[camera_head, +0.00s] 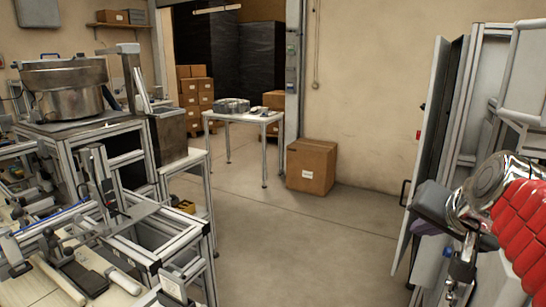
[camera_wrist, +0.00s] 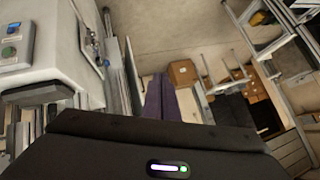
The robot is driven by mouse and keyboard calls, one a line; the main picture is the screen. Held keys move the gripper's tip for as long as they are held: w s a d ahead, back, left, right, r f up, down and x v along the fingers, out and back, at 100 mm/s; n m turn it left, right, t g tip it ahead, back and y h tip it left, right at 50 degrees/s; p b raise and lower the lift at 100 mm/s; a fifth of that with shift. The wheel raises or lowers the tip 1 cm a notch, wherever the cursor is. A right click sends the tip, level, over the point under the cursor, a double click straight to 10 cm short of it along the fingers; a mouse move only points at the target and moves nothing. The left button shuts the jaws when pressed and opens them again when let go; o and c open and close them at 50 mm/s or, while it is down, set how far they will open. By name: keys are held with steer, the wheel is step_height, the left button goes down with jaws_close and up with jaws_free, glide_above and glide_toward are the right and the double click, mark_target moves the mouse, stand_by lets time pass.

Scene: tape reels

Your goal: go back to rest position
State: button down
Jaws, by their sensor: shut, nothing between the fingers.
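My gripper (camera_head: 427,226) is at the right of the head view, on my arm with its chrome link and red cover. It hangs in front of the open grey cabinet. In the wrist view, the purple fingers of my gripper (camera_wrist: 160,82) lie together above the dark gripper body. They are shut with nothing between them. The fingertips point at open space over the floor, and no object touches them.
An aluminium-framed machine (camera_head: 120,215) with a metal bowl (camera_head: 62,88) fills the left. A small table (camera_head: 245,117) with grey round items and a cardboard box (camera_head: 311,166) stand at the back. The open cabinet (camera_head: 432,130) is at right. The middle floor (camera_head: 300,235) is clear.

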steer(key=s+a+f+n+g+y, duration=0.1)
steer(key=s+a+f+n+g, duration=0.3)
steer(key=s+a+f, duration=1)
step_height(320, 180, down, 2)
steer(key=n, duration=0.3)
steer(key=shift+f+n, duration=0.15)
steer(key=shift+n, duration=0.15)
